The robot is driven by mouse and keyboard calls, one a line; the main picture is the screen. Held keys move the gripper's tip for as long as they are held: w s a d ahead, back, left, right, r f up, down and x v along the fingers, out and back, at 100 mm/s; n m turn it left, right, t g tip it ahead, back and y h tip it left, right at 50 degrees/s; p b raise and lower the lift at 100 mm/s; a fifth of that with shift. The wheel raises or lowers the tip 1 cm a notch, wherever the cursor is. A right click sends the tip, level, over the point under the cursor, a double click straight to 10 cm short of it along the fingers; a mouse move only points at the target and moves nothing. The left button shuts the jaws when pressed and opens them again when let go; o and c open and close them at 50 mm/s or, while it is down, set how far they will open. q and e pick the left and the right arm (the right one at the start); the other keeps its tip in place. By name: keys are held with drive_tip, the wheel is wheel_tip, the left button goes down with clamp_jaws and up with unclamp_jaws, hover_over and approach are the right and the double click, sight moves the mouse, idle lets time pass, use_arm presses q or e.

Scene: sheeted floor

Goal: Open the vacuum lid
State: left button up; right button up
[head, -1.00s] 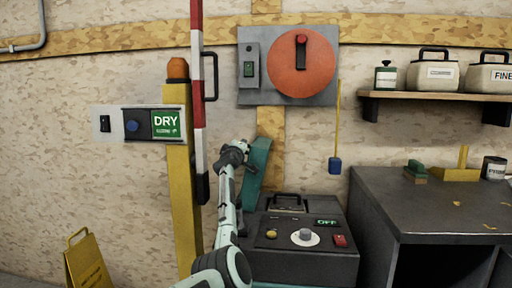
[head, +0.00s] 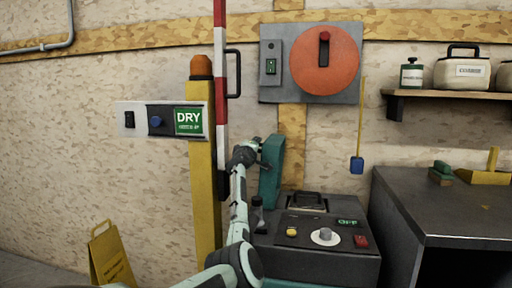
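A dark machine (head: 325,262) with a teal lower edge stands at bottom centre, with a knob, yellow button, red switch and a display that seems to read OFF. A black handle (head: 308,200) stands at the back of its top. A teal panel (head: 271,175) rises nearly upright at the machine's back left; I cannot tell if it is the lid. My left arm reaches up from the bottom, and its gripper (head: 262,150) is beside the panel's upper left edge, touching or very close. The fingers are too small and dark to read. My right gripper is out of view.
A yellow post (head: 203,190) with a red-and-white bar (head: 220,90) stands just left of my arm. A DRY panel (head: 160,121) is on it. A yellow floor sign (head: 108,258) stands lower left. A dark workbench (head: 450,205) is close on the machine's right, below a shelf (head: 445,94).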

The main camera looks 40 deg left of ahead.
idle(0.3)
use_arm(q)
drive_tip(key=v, duration=1.2)
drive_tip(key=shift+f, duration=0.1)
idle(0.3)
